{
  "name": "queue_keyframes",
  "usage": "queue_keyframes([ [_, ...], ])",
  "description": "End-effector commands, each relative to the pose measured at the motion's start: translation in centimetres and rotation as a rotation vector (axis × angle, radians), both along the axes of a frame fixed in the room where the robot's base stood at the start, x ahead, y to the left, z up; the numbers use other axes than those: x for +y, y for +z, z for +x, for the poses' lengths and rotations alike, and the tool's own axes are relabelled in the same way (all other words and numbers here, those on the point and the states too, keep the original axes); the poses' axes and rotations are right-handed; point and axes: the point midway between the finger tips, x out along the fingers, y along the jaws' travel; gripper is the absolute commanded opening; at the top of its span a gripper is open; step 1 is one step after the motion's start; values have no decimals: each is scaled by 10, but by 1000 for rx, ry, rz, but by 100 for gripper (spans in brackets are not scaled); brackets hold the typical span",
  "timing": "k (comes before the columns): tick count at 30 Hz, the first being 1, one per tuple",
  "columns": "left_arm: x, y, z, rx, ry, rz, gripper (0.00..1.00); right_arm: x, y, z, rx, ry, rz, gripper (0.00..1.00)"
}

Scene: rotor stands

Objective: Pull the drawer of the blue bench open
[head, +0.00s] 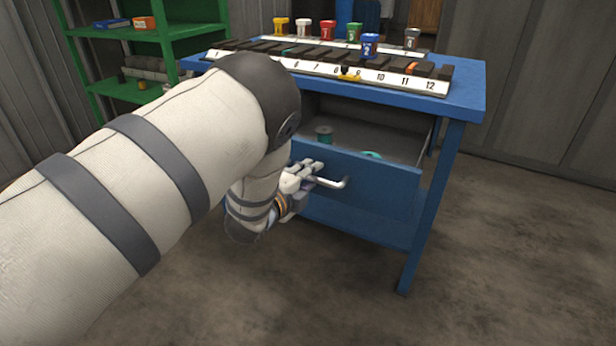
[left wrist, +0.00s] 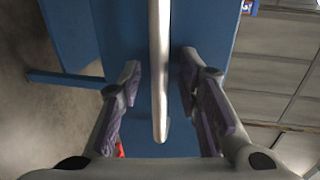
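The blue bench (head: 463,98) stands in the middle of the head view. Its drawer (head: 375,187) is pulled out partway, and its inside shows. The drawer's pale bar handle (head: 331,182) is on the front panel; it also shows in the left wrist view (left wrist: 159,60). My left gripper (head: 309,171) is at the handle. In the left wrist view its two fingers (left wrist: 160,78) stand on either side of the bar, with a gap on each side, so it is open around the handle. My right gripper is in neither view.
Numbered racks (head: 330,69) and coloured cups, including a blue one (head: 370,45), stand on the benchtop. Green shelves (head: 180,30) stand behind left. The floor in front is clear.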

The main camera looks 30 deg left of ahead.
Motion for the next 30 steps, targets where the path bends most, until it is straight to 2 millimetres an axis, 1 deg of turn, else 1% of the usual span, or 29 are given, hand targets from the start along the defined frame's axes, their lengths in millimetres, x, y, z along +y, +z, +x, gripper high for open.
queue_keyframes([
  [5, 0, 0, 0, 0, 1, 0, 32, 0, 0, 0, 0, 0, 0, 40],
  [8, 1, 1, -8, 3, 1, 0, 32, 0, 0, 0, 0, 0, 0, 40],
  [11, 2, 5, -30, 5, 3, 2, 32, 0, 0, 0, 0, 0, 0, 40],
  [15, 3, 14, -69, 5, 2, 3, 32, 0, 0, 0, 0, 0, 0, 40],
  [18, 4, 19, -92, 4, 2, 2, 32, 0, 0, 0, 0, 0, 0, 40],
  [21, 4, 22, -108, 3, 1, 0, 32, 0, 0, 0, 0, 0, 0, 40],
  [25, 4, 24, -117, 1, 0, 0, 32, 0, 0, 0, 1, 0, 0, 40],
  [30, 4, 25, -118, 0, 0, 0, 32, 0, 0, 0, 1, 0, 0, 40],
])
